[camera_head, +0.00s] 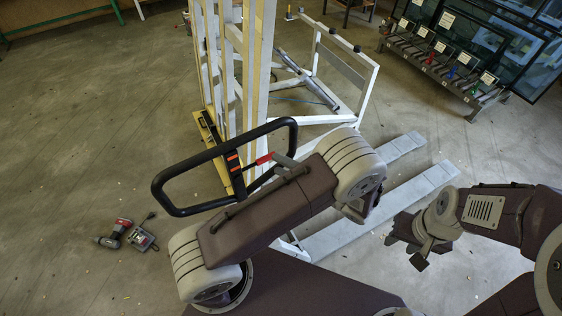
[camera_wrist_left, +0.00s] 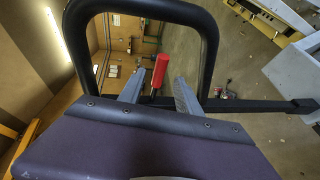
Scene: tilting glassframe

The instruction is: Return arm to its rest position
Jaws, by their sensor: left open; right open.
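The tilting glass frame's white and yellow uprights (camera_head: 259,70) stand at the top centre of the head view. A black loop handle (camera_head: 160,189) is in front of them, and it also arches over the wrist view (camera_wrist_left: 209,50). A red lever grip (camera_head: 264,158) sits inside the loop. In the left wrist view my left gripper (camera_wrist_left: 158,82) is open, with the red grip (camera_wrist_left: 160,70) showing between its two grey fingers; contact cannot be told. My left forearm hides much of that gripper in the head view. My right gripper (camera_head: 408,240) is open and empty at the right.
A red and grey power drill (camera_head: 115,233) and a small grey device (camera_head: 143,237) lie on the floor at left. White base rails (camera_head: 365,205) run along the floor behind my arms. A tool rack (camera_head: 440,65) stands at top right. The left floor is mostly clear.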

